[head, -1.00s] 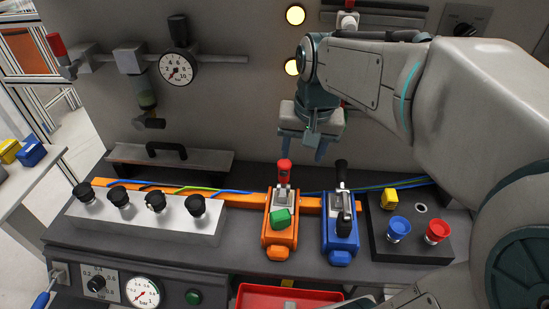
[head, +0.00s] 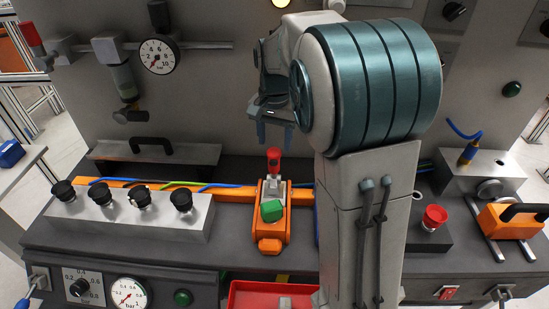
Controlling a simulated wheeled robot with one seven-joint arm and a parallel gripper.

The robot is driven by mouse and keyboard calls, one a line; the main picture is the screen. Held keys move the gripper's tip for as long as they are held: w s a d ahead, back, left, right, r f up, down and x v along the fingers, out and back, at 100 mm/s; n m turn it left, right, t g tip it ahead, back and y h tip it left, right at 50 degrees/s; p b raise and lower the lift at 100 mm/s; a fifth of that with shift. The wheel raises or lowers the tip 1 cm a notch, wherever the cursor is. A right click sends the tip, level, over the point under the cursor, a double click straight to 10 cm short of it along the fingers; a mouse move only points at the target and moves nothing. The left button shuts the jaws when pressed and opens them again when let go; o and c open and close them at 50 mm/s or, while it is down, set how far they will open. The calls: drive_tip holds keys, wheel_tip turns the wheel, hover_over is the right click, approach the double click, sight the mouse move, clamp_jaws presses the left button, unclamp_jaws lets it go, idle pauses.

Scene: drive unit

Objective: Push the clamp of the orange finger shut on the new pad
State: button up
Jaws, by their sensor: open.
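The orange finger (head: 271,228) stands on the dark bench near the middle of the head view. A green pad (head: 272,210) sits on its front part. Its clamp has a red-tipped lever (head: 274,160) that stands upright behind the pad. My gripper (head: 275,134) is open, its two blue fingertips pointing down above and behind the red lever tip. No contact shows, though the depth gap is hard to judge. My arm hides nearly all of the blue finger to the right.
A grey block with several black knobs (head: 128,208) lies left of the orange finger. A red tray (head: 262,297) is in front. A red button (head: 434,217) and an orange part with a black handle (head: 510,219) are at the right. A black-handled plate (head: 155,155) is behind.

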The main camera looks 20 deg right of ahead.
sight(274, 158)
wheel_tip(274, 158, down, 7)
idle(0.3)
clamp_jaws()
